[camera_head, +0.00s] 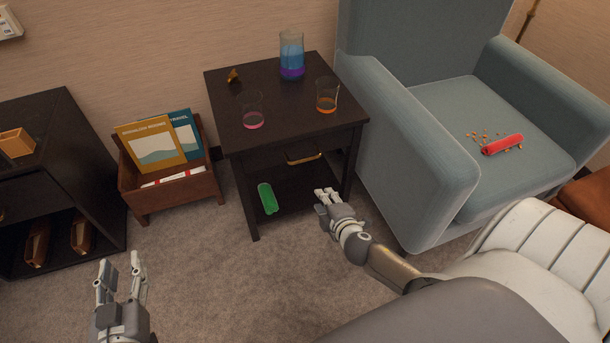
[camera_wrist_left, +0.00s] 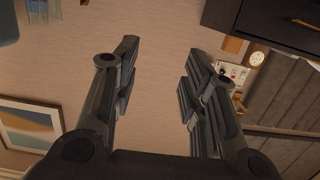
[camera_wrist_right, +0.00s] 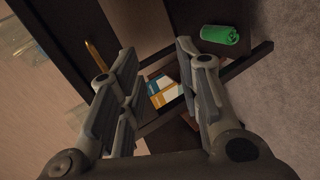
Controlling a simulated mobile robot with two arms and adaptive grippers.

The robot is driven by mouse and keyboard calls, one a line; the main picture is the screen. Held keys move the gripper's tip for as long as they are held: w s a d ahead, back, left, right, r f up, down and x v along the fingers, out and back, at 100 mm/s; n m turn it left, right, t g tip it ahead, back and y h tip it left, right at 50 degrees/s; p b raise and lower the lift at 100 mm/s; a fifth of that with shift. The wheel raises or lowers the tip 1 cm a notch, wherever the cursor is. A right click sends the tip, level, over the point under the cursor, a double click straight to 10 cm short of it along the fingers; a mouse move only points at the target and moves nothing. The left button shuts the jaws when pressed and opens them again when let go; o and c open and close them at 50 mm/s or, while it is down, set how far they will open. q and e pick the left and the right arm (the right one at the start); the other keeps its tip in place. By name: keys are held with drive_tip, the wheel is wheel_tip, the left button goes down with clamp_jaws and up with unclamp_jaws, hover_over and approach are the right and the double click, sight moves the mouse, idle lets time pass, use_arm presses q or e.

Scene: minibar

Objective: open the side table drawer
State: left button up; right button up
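The dark side table (camera_head: 222,95) stands against the wall, left of the armchair. Its drawer front (camera_head: 268,163) bears a brass handle (camera_head: 304,158) and looks closed. My right gripper (camera_head: 327,195) is in front of the table, a little below and right of the handle, apart from it. In the right wrist view its fingers (camera_wrist_right: 157,52) are spread and empty, and the handle (camera_wrist_right: 95,55) shows beside the left finger. My left gripper (camera_head: 120,264) is low at the left over the carpet. Its fingers (camera_wrist_left: 163,50) are open and empty.
On the tabletop stand a blue and purple pitcher (camera_head: 291,58) and two glasses (camera_head: 252,115) (camera_head: 327,100). The armchair (camera_head: 420,165) is close on the right; a book crate (camera_head: 165,194) is on the left.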

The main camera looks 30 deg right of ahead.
sight(305, 160)
wheel_tip(305, 160, up, 6)
drive_tip(key=w+n+t+b, duration=0.2)
drive_tip(key=w+t+b, duration=0.1)
drive_tip(key=b, duration=0.1)
use_arm(q)
drive_tip(key=s+r+t+h+b, duration=0.1)
drive_tip(key=s+r+t, duration=0.2)
drive_tip(key=r, duration=0.6)
drive_tip(key=s+r+t+h, duration=0.1)
drive_tip(key=s+r+t, duration=0.3)
drive_tip(key=r, duration=0.6)
drive_tip(key=shift+r+t+h+b, duration=0.15)
drive_tip(key=shift+t+h+b, duration=0.25)
drive_tip(key=shift+t, duration=0.8)
use_arm(e)
drive_tip(key=shift+x, duration=5.2)
drive_tip(key=shift+a, duration=0.1)
clamp_jaws()
